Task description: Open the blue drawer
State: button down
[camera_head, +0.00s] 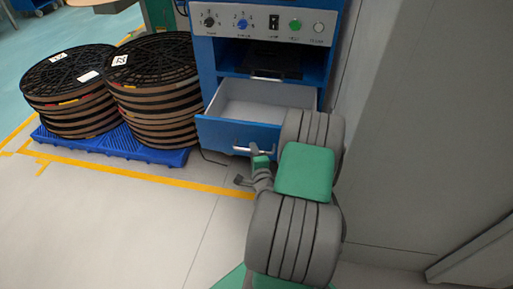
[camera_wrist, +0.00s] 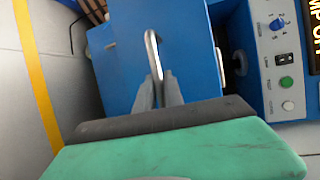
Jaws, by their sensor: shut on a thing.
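The blue drawer (camera_head: 225,133) is pulled out from the blue cabinet, and its light grey inside looks empty. Its silver bar handle (camera_head: 245,150) is on the front face. My gripper (camera_head: 259,165) is at the right part of this handle, mostly hidden by my arm. In the wrist view the blue drawer front (camera_wrist: 120,62) faces me, and the fingers of my gripper (camera_wrist: 158,92) are shut on the end of the silver handle (camera_wrist: 151,45).
Above the drawer is an open dark bay and a control panel (camera_head: 262,24) with knobs and buttons. Stacked black reels (camera_head: 155,90) stand on a blue pallet (camera_head: 110,146) at left. A grey wall (camera_head: 420,130) is close on the right. Floor at front left is clear.

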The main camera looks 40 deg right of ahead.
jog(key=c, duration=1.5)
grip_release()
jog(key=shift+o, duration=0.2)
jog(key=b+v, duration=0.2)
jog(key=v, duration=0.5)
jog(key=shift+s+a+b, duration=0.15)
jog(key=shift+s+b, duration=0.15)
jog(key=shift+s, duration=0.05)
jog(key=shift+r, duration=0.1)
